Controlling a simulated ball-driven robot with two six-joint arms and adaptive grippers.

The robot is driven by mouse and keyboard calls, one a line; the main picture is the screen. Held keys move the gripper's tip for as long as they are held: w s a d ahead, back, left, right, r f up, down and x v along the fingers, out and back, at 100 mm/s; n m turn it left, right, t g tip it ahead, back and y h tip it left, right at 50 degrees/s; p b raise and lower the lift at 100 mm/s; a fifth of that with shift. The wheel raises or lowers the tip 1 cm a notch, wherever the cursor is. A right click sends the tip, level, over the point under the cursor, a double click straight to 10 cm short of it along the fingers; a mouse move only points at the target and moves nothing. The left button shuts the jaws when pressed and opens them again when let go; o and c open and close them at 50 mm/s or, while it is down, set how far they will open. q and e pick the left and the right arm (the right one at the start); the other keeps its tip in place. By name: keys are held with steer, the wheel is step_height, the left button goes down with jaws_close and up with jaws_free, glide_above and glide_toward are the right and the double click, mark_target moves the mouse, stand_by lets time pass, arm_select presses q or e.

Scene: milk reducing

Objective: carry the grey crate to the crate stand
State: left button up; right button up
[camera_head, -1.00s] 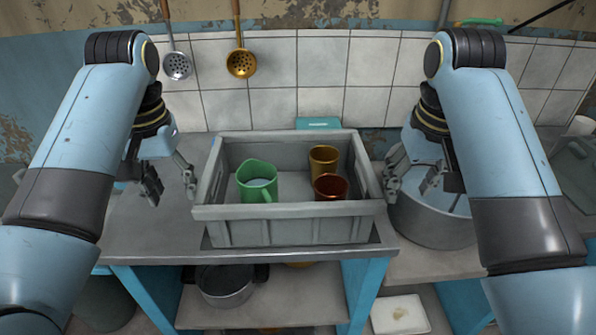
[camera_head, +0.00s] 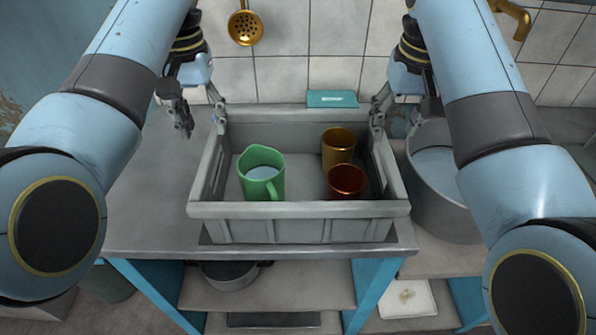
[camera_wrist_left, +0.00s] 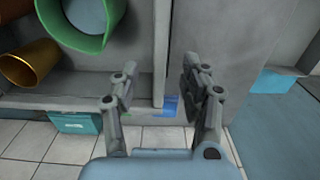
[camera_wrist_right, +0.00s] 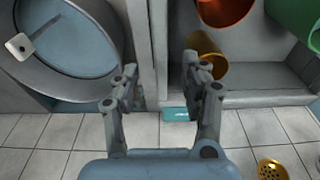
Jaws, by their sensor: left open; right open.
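The grey crate (camera_head: 300,209) sits upright on a grey counter. A green jug (camera_head: 262,182), a gold cup (camera_head: 338,150) and a red-brown cup (camera_head: 346,184) stand inside. My left gripper (camera_head: 201,122) is open at the crate's far left side. In the left wrist view a crate wall (camera_wrist_left: 160,50) lies between the finger lines. My right gripper (camera_head: 402,112) is open at the far right side, partly hidden by its arm. In the right wrist view the opposite wall (camera_wrist_right: 158,45) lies between its finger lines. Contact cannot be told. I cannot identify the crate stand.
The counter (camera_head: 145,205) has free room left of the crate. A large metal pot (camera_head: 445,205) stands close on the right. A teal box (camera_head: 332,98) is behind the crate, near the tiled wall. A pot (camera_head: 230,274) and a white tray (camera_head: 407,298) are lower down.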

mark_target(209, 149)
arm_select(q)
steer(key=f, duration=0.2)
steer(key=s+f, duration=0.1)
steer(key=f, duration=0.1)
steer(key=shift+s+f, duration=0.1)
steer(key=shift+s, duration=0.05)
arm_select(e)
steer(key=f, duration=0.4)
steer(key=shift+s+f, duration=0.1)
steer(key=shift+s, duration=0.15)
arm_select(q)
steer(key=f, duration=0.2)
steer(key=shift+w+f, duration=0.3)
steer(key=shift+w, duration=0.05)
arm_select(e)
steer(key=shift+w+f, duration=0.25)
steer(key=shift+f, duration=0.4)
steer(key=shift+w+f, duration=0.25)
steer(key=shift+f, duration=0.35)
arm_select(q)
steer(key=shift+s, duration=0.15)
arm_select(e)
steer(key=shift+s, duration=0.15)
steer(key=shift+f, duration=0.1)
arm_select(q)
jaws_close()
arm_select(e)
jaws_close()
